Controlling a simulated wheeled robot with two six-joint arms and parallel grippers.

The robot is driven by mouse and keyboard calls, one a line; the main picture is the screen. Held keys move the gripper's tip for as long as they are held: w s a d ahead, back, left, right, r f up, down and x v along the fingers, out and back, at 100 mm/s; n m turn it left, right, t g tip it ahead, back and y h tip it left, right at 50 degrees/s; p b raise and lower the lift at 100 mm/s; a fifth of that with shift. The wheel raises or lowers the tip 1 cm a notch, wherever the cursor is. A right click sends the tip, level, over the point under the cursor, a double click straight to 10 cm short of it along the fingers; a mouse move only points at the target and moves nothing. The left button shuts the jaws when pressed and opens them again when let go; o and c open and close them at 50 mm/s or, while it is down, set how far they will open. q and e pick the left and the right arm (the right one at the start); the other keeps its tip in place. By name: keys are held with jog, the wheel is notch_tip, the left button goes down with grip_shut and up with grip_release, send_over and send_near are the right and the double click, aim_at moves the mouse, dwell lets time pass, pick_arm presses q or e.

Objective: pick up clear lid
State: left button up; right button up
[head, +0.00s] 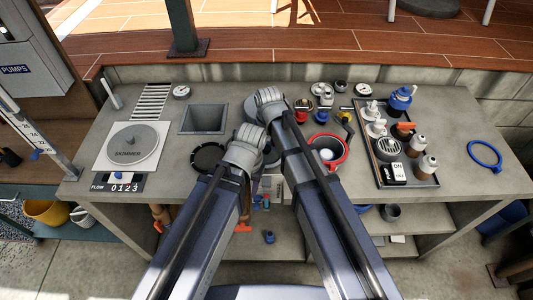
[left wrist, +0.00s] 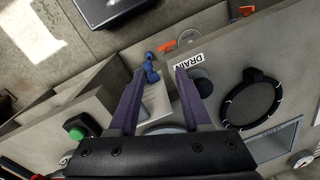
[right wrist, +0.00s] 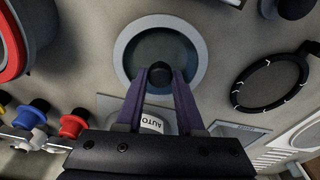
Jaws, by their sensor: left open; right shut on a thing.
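The clear lid (right wrist: 181,51) is a round see-through disc with a black knob (right wrist: 159,77), in the right wrist view. It lies in or over a round grey ring (right wrist: 123,52) in the counter; I cannot tell if it is raised. My right gripper (right wrist: 161,77) is shut on the knob, one finger on each side. My left gripper (left wrist: 160,72) is open and empty by the counter's front edge, near the DRAIN label (left wrist: 188,62). In the head view my arms mostly hide the lid and both fingertips.
A black ring with white marks (right wrist: 238,87) lies right of the lid in the right wrist view. Red and blue valve knobs (right wrist: 71,126) are at lower left. In the head view, a tray with bottles (head: 424,183) stands on the right and a skimmer cover (head: 133,146) on the left.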

aim_at(267, 148)
grip_shut()
pick_arm(q)
notch_tip(267, 148, up, 10)
jog(key=p, duration=1)
pick_arm(e)
notch_tip(267, 148, up, 10)
jog(key=shift+d, duration=0.1)
